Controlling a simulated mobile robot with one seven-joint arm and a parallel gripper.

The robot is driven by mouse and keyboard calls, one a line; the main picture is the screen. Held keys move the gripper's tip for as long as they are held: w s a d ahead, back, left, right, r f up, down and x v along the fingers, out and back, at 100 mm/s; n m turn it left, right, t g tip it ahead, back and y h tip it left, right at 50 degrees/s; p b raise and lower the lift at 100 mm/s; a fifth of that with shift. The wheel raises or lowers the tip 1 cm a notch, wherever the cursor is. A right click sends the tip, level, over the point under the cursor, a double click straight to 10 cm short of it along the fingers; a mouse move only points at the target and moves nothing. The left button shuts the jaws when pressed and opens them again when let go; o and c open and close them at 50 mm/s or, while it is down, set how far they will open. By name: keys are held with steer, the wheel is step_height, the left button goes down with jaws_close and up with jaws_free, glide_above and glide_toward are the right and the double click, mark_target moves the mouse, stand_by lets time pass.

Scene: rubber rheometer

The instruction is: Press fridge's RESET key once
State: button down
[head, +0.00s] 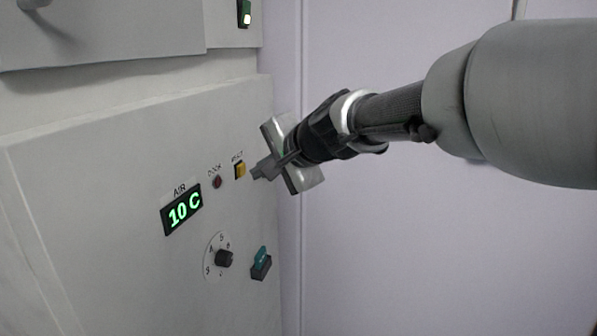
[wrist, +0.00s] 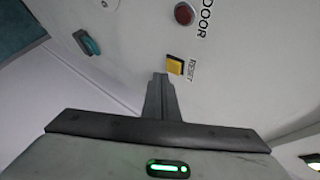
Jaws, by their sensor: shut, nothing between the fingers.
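The yellow RESET key (head: 240,171) sits on the fridge's grey front panel (head: 120,170), at the right of the panel's upper row. In the wrist view the RESET key (wrist: 175,65) is a yellow square in a dark frame, with its label beside it. My gripper (head: 257,174) is shut and empty, just right of the key in the head view. In the wrist view my gripper's tips (wrist: 160,76) point toward the panel, just below and left of the key. I cannot tell whether the tips touch the panel; the key itself looks uncovered.
A red DOOR lamp (head: 217,182) is left of the key. A green display (head: 182,210) reads 10 C. Below are a black dial (head: 224,258) and a teal switch (head: 262,258). A green-lit switch (head: 244,13) is on the upper unit. A plain wall (head: 420,240) is at right.

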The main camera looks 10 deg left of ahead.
steer(key=d+b, duration=0.3)
steer(key=d, duration=0.2)
steer(key=shift+s, duration=0.15)
stand_by(0.8)
